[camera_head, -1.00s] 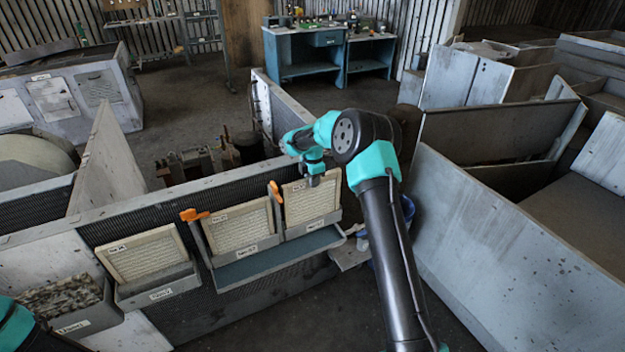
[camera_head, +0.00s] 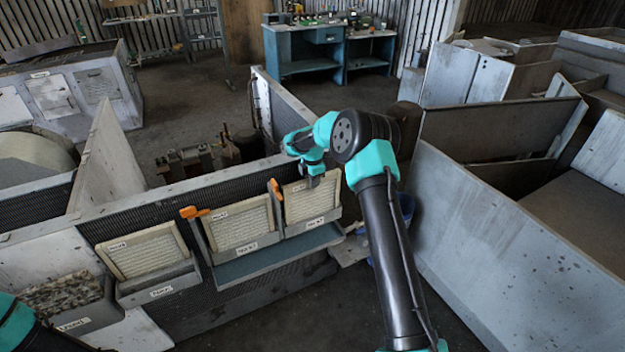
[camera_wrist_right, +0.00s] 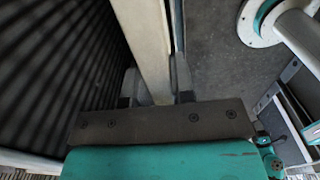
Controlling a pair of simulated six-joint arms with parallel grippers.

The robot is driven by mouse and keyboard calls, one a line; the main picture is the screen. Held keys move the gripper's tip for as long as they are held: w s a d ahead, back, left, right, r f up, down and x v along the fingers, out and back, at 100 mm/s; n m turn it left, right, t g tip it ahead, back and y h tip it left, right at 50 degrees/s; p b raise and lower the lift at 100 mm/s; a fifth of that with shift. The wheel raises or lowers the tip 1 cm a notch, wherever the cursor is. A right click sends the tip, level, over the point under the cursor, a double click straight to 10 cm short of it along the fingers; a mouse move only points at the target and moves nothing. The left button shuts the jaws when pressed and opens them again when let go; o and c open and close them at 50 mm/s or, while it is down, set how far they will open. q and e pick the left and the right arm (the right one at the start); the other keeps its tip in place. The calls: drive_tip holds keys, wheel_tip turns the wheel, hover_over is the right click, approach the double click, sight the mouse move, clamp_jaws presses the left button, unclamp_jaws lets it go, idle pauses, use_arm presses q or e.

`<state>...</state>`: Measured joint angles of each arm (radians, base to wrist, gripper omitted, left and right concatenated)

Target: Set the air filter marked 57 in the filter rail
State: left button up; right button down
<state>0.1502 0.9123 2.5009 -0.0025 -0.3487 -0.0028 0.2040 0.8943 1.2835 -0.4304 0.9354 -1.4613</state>
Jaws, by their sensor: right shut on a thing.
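My right gripper (camera_head: 314,178) is shut on the top edge of the right-hand air filter (camera_head: 305,202), a cream pleated panel in a light frame. This filter stands tilted in the right bay of the filter rail (camera_head: 275,257), against the dark mesh panel. The right wrist view shows the pale filter edge (camera_wrist_right: 148,45) between the fingers (camera_wrist_right: 157,99). A second filter (camera_head: 241,224) stands in the bay to its left. A third filter (camera_head: 148,252) sits in a separate grey holder (camera_head: 160,286). The labels are too small to read. My left gripper is out of view.
Orange-handled levers (camera_head: 195,212) and (camera_head: 276,188) stand beside the two rail bays. A bin of grey material (camera_head: 68,300) is at the lower left. A blue bucket (camera_head: 407,207) stands behind my right arm. Grey panels (camera_head: 510,245) rise on the right.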

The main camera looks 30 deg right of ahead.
drive_tip(key=shift+f, duration=0.3)
idle(0.5)
drive_tip(key=c, duration=0.9)
unclamp_jaws()
wheel_tip(320, 180, up, 17)
drive_tip(key=shift+r, duration=0.2)
drive_tip(key=shift+f, duration=0.1)
